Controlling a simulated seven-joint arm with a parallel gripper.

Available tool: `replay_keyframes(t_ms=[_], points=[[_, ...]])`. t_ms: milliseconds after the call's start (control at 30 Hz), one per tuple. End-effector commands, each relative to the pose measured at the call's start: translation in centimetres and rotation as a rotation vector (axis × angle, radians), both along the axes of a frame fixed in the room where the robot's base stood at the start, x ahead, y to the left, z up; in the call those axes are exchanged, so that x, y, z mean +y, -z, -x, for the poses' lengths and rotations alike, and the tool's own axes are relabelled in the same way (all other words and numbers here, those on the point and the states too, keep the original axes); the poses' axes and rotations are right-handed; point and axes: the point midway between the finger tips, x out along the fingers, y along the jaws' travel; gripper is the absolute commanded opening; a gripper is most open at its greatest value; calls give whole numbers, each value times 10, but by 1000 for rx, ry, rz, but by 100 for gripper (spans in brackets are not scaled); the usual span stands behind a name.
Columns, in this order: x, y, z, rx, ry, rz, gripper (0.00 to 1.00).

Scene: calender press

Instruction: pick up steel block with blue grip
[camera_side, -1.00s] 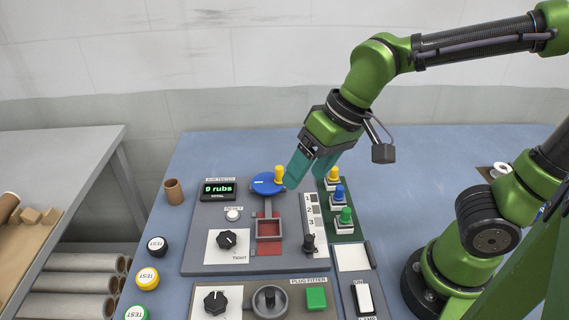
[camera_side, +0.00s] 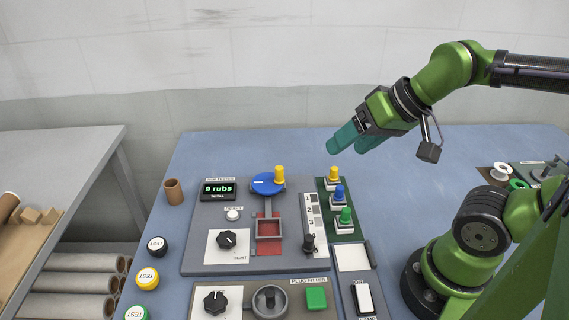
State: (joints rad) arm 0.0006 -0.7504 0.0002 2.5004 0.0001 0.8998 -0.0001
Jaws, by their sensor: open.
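My gripper (camera_side: 345,142) is open and empty. It is raised above and behind the rack, apart from the blocks, with its teal fingers pointing left.
The rub tester panel (camera_side: 200,259) has a display reading "9 rubs", a knob, a blue disc (camera_side: 265,184) with a yellow handle, and a red slot. A plug fitter panel (camera_side: 320,275) lies in front. A brown cup (camera_side: 173,191) stands at left.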

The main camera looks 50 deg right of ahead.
Motion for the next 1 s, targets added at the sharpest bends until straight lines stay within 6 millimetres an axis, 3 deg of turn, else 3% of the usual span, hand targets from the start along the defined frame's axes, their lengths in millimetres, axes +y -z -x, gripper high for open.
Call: replay_keyframes(t_ms=[133, 267, 367, 600, 800, 1000], points=[[0, 8, -3, 36, -1, -5, 69], [-10, 19, -19, 139, 52, -32, 69], [-28, 33, -36, 298, 283, -129, 69], [-74, 59, -61, 565, 1036, -320, 69], [-101, 64, -69, 604, 1614, -421, 69], [-107, 58, -66, 573, 1908, -507, 69]])
